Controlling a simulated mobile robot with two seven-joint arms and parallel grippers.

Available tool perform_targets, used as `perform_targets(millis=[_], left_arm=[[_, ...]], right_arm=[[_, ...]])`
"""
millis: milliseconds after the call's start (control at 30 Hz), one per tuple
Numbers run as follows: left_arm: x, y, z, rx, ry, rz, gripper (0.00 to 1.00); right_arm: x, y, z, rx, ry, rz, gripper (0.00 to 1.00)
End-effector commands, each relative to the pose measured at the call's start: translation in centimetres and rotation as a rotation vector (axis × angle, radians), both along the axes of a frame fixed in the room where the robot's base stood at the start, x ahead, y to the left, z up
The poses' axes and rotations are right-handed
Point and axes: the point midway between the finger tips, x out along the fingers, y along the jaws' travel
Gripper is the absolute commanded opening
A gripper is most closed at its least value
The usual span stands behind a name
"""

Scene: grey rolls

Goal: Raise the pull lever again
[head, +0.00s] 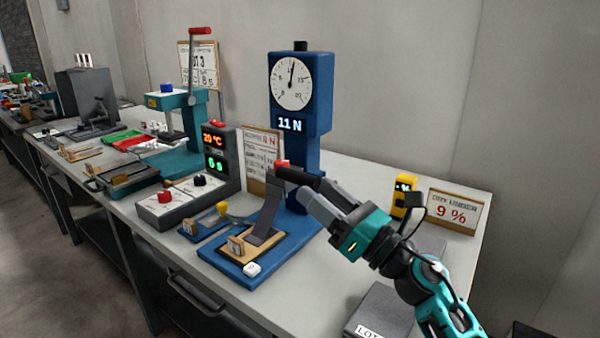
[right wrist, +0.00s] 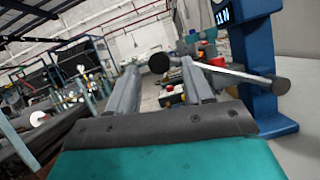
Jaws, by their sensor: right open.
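The blue force tester (head: 322,90) stands upright on the bench, with a round dial and a display reading 11 N. In the right wrist view its blue column (right wrist: 262,50) is at the right. A pull lever with a silver rod (right wrist: 235,72) and black ends reaches leftward from beside it. Its dark grip (right wrist: 159,62) appears between my fingertips. In the head view a black grip (head: 290,174) shows just beyond my fingers. My right gripper (head: 316,192) is open; I cannot tell whether it touches the grip. The rod is hidden in the head view. My left gripper is not in view.
A blue base with a tilted grey plate (head: 266,215) stands just left of my right gripper. A control box with red and black knobs (head: 187,200) and a teal press (head: 185,140) are farther left. A 9 % sign (head: 455,212) is at the right.

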Motion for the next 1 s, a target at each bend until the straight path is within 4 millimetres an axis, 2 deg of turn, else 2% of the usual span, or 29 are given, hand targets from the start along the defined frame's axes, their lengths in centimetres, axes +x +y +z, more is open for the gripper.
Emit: perform_targets(millis=[100,300,700,1000], left_arm=[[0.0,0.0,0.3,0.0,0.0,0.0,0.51],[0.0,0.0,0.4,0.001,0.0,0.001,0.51],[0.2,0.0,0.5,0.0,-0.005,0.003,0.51],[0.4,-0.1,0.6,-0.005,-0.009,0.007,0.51]], right_arm=[[1.4,1.7,1.1,0.003,-0.001,0.001,0.51],[2.8,3.3,1.8,0.002,0.001,0.0,0.51],[3.1,3.7,1.9,0.001,0.002,0.0,0.5],[3.1,3.7,1.9,0.001,0.002,0.0,0.21]])
